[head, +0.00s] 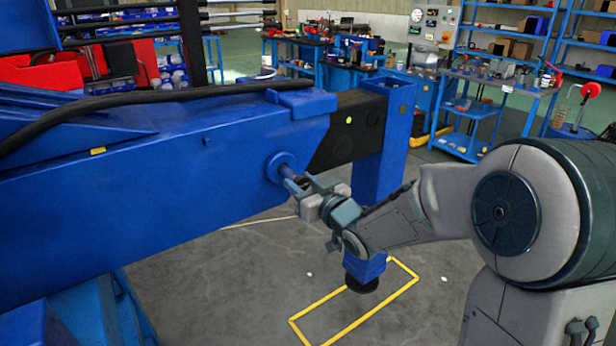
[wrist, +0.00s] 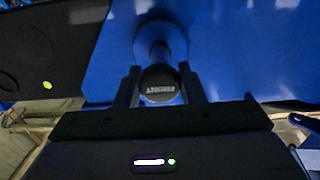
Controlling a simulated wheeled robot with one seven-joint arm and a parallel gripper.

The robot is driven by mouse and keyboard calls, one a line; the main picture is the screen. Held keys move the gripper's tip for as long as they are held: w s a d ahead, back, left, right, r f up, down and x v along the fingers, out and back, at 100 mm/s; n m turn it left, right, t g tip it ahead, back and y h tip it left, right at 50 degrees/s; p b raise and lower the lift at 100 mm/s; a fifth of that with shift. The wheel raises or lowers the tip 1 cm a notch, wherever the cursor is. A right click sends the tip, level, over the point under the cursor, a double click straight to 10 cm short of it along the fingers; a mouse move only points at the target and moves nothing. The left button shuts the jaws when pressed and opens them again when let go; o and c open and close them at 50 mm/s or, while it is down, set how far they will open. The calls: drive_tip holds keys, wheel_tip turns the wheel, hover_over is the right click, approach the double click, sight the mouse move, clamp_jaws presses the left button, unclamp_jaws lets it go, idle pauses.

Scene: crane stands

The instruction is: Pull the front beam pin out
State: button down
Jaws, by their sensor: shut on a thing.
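The blue beam (head: 170,170) runs across the left of the head view, with a dark inner section (head: 348,128) coming out of its end. The front beam pin (head: 286,171) sits in a round blue collar (head: 276,163) near the beam's end. My gripper (head: 297,186) is at the pin, shut on its outer end. In the wrist view the pin's dark round end face (wrist: 159,84) with small lettering shows between the two fingers. Part of the pin shows outside the collar; how deep it sits inside is hidden.
A blue upright leg (head: 380,145) stands at the end of the dark section, with a round foot (head: 361,284) low down. A yellow rectangle (head: 350,305) marks the floor. Blue workbenches and shelves (head: 480,95) stand at the back. The floor below the beam is mostly clear.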

drive_tip(key=shift+s+d+f, duration=0.1)
drive_tip(key=shift+d+f, duration=0.05)
drive_tip(key=shift+d, duration=0.05)
drive_tip(key=c, duration=1.1)
unclamp_jaws()
drive_tip(key=shift+o, duration=0.5)
drive_tip(key=shift+s+d, duration=0.15)
drive_tip(key=b+v, duration=0.2)
drive_tip(key=v, duration=1.1)
drive_tip(key=shift+s, duration=0.25)
